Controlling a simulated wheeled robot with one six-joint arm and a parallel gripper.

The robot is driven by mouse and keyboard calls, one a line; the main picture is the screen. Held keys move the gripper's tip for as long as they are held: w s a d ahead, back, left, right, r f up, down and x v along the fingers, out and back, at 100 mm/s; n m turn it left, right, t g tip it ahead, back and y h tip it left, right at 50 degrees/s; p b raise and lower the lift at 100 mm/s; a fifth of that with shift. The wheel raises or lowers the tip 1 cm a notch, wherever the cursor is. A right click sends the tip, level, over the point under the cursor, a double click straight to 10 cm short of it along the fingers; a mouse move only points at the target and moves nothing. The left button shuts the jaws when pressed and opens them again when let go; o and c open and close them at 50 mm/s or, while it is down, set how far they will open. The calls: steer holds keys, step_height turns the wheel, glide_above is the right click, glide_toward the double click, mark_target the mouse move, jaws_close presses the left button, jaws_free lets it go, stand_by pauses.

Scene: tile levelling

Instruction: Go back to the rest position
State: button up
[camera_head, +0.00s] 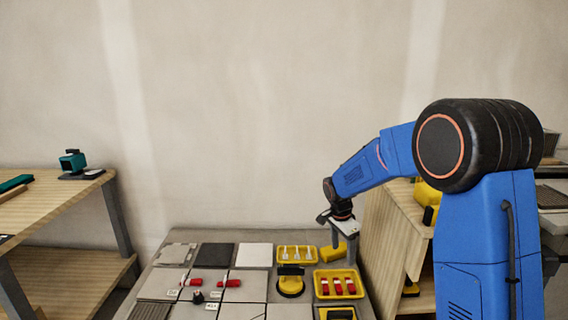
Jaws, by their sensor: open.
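My gripper (344,232) is at the end of my blue arm, over the back right part of the work table. Its fingers point down and are open. It is just above or beside a yellow block-like item (334,252); I cannot tell whether they touch. Nothing shows held between the fingers.
The table (147,283) carries grey, dark and white tiles (254,255), red wedges (229,283), a yellow tray with white clips (297,254), a yellow tray with red pieces (338,284) and a yellow suction cup (290,283). A wooden cabinet (390,240) stands close on the right, a wooden bench (60,205) left.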

steer(key=s+d+r+n+t+y, duration=0.1)
steer(key=s+d+r+n, duration=0.2)
steer(key=s+r, duration=0.55)
steer(key=s+d+r+n+t, duration=0.1)
steer(key=s+d+r+n, duration=0.35)
steer(key=s, duration=0.75)
steer(key=s+r+n+t, duration=0.1)
steer(key=s+n, duration=0.4)
steer(key=s, duration=1.6)
steer(key=shift+s+d+n+t+y, duration=0.25)
steer(key=shift+d+n+t+y, duration=0.1)
steer(key=shift+d+t, duration=0.15)
